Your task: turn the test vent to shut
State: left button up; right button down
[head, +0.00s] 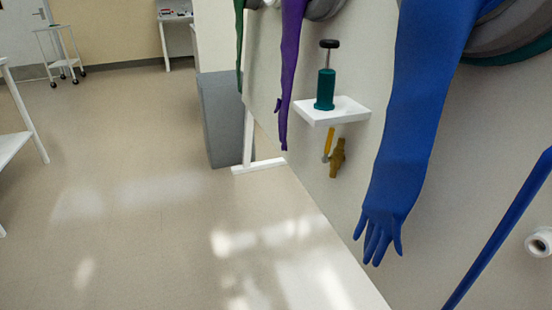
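A brass valve (338,159) sits on the pale panel below a small white shelf, right of the middle of the head view. A yellow lever (328,142) stands beside it on its left, pointing roughly up and down. These look like the test vent, but I see no label. I cannot tell from here whether the lever's position is open or shut. Neither of my grippers is in view.
A green cylinder (325,90) with a black knob stands on the white shelf (338,111). A long blue glove (412,125) hangs right of the valve, a purple glove (290,60) left of it. A blue bar (505,230) slants at lower right.

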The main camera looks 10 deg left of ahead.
aim_at(324, 160)
jog(key=l+u, duration=0.1)
jog(key=u, duration=0.85)
jog(key=l+u, duration=0.1)
jog(key=u, duration=0.35)
jog(key=k+u, duration=0.1)
jog(key=u, duration=0.35)
jog(key=l, duration=0.2)
jog(key=l+z, duration=0.1)
jog(key=z, duration=0.15)
jog(key=k+l, duration=0.05)
